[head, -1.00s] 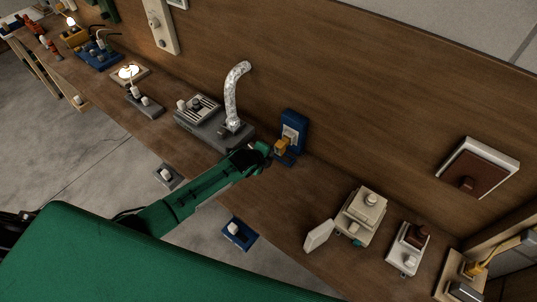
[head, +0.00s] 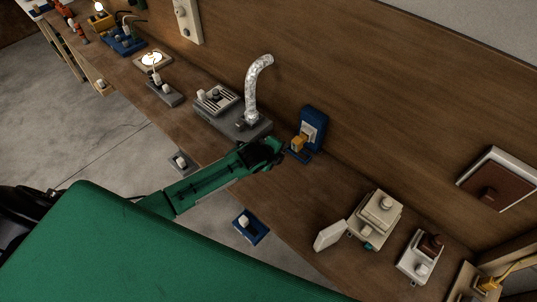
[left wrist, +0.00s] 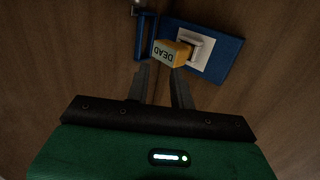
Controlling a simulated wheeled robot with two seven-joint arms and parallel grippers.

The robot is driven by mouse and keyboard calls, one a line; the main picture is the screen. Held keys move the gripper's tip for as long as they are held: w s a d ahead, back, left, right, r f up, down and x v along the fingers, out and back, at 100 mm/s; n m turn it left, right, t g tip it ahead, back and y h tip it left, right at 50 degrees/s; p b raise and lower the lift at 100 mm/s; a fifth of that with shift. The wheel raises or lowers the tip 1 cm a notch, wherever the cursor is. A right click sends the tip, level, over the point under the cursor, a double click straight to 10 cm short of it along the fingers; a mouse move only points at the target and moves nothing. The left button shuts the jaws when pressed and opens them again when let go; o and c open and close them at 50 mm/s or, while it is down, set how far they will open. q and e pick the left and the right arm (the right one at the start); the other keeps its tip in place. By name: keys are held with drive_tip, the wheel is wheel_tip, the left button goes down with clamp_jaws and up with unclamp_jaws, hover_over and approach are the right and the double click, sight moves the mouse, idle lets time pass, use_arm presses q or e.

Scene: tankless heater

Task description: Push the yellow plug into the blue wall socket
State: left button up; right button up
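The blue wall socket (head: 313,121) stands at the wood back panel, with a pale square plate on its face. The yellow plug (head: 298,144) is at the front of that plate, and its "DEAD" label is readable in the left wrist view (left wrist: 165,52). I cannot tell how deep the plug sits in the socket. My left gripper (head: 283,149) is just left of the plug in the head view. In the left wrist view its two fingers (left wrist: 162,68) are apart, with their tips close to the plug and nothing clearly held between them. My right gripper is not in view.
A grey unit with a silver duct (head: 256,88) stands left of the socket. A cream box with a hinged lid (head: 379,213) and a white switch box (head: 419,256) are at the right. The bench between the socket and cream box is clear.

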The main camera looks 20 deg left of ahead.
use_arm(q)
drive_tip(key=b+v, duration=0.2)
drive_tip(key=v, duration=0.8)
drive_tip(key=shift+b, duration=0.3)
